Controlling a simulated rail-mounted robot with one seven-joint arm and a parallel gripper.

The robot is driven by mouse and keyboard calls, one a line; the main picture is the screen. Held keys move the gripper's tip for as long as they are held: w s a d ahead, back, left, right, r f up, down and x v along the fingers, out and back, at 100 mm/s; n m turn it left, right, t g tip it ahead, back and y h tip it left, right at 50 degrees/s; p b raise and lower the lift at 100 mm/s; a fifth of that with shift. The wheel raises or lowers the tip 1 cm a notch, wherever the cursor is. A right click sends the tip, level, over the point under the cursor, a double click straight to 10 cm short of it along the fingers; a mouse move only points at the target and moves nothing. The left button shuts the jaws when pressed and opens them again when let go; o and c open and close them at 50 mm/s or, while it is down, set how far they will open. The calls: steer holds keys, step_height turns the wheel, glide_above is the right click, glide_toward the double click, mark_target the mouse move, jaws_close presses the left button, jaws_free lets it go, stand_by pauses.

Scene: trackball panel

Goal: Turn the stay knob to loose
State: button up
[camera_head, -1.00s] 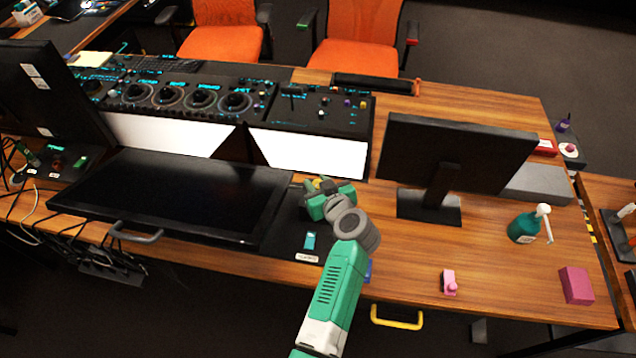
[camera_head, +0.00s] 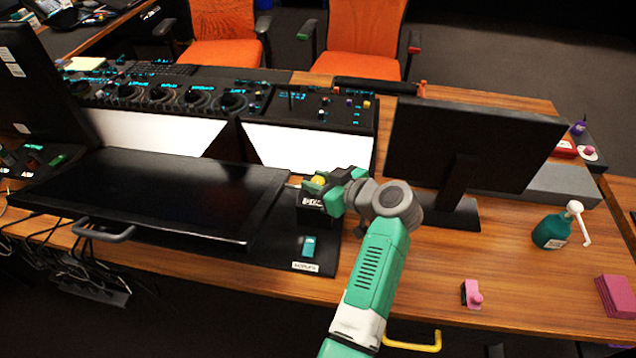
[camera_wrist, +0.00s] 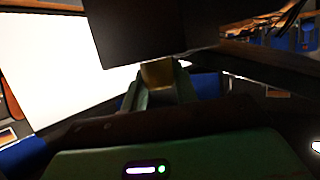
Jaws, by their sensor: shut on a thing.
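A yellow knob (camera_head: 319,181) sits at the top of a small black block with a white marking (camera_head: 311,200), to the right of the large dark screen. My green gripper (camera_head: 328,183) reaches it from the right, with its fingers around the knob. In the wrist view the knob (camera_wrist: 157,73) shows as a dull yellow piece between the two fingers (camera_wrist: 158,88), and my gripper is shut on it. The marking is too small to read, and I cannot tell which way the knob is set.
The large dark screen (camera_head: 150,195) with a grey handle lies left of the block. A teal switch (camera_head: 308,246) is in front of it. A black monitor (camera_head: 470,145) stands close behind my arm at right. A green spray bottle (camera_head: 553,230) and pink items stand farther right.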

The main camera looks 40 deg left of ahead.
steer(key=o, duration=1)
steer(key=shift+c, duration=0.2)
steer(key=p+v, duration=0.2)
steer(key=v, duration=0.6)
steer(key=shift+p, duration=0.35)
steer(key=shift+f, duration=0.1)
